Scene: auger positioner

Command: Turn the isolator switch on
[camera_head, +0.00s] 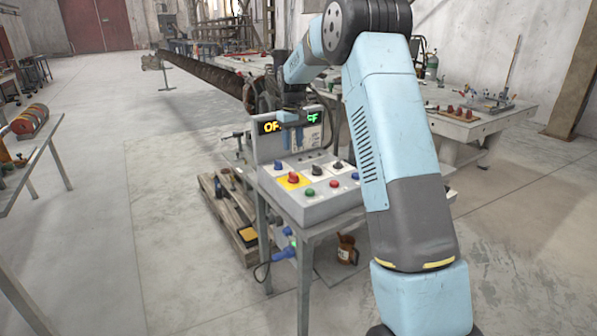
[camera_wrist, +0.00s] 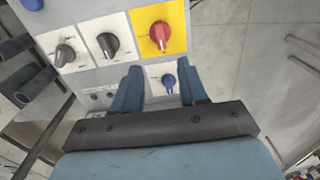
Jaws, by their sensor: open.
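The control panel (camera_head: 318,212) is a grey sloped box on a stand. The red rotary switch (camera_head: 293,177) sits on a yellow square plate on it, likely the isolator. A small blue knob (camera_wrist: 168,82) shows between the fingers. In the head view my gripper (camera_head: 299,145) hangs above the panel's back part.
Black knobs (camera_wrist: 108,45) on white plates sit left of the red switch. Green and red buttons (camera_head: 309,192) lie along the panel's front. An upright display (camera_head: 268,127) stands behind, partly covered by my arm. A pallet (camera_head: 228,215) lies left of the stand.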

